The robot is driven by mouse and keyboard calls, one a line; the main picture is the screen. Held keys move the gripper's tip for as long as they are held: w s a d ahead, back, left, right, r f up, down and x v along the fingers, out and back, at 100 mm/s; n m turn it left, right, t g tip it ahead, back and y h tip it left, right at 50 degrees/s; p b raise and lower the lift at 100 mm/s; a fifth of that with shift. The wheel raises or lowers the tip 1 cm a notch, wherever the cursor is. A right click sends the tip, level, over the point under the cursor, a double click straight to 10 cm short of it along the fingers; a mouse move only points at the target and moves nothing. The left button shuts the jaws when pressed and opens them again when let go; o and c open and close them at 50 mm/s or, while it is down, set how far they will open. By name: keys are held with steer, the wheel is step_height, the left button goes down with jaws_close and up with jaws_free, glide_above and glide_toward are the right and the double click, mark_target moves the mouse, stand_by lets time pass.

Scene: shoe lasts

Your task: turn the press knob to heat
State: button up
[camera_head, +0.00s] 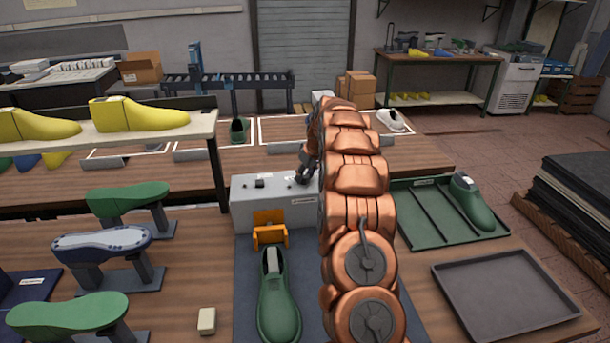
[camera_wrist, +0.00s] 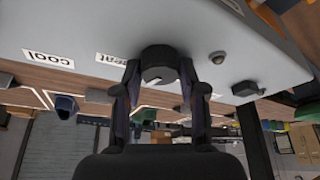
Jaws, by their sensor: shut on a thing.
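The press is a light grey box (camera_head: 262,210) on the workbench, with an orange part (camera_head: 268,228) in front of it. The wrist view appears upside down. It shows a dark round knob (camera_wrist: 159,62) on the grey box, with a label reading "cool" (camera_wrist: 48,57) and another label (camera_wrist: 111,60), apparently "heat", nearer the knob. My gripper (camera_wrist: 162,85) is shut on the knob, one finger on each side. In the head view my gripper (camera_head: 305,172) is at the box top, and the knob is hidden there. I cannot tell which setting it points to.
A green shoe last (camera_head: 278,305) lies on the dark mat before the press. A green tray (camera_head: 425,225) and an empty grey tray (camera_head: 505,290) are at right. A shelf (camera_head: 150,135) with yellow lasts stands at left. A small round button (camera_wrist: 217,57) is near the knob.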

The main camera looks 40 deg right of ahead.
steer(key=shift+f, duration=0.1)
steer(key=shift+a+f+m+h+b, duration=0.15)
steer(key=shift+m+h+b, duration=0.25)
steer(key=shift+m+b, duration=0.65)
steer(key=shift+m+g+h+b, duration=0.3)
steer(key=shift+m+h+b, duration=0.5)
steer(key=shift+m+b, duration=1.2)
steer(key=o, duration=1.1)
steer(key=shift+r, duration=0.2)
steer(key=shift+o, duration=0.2)
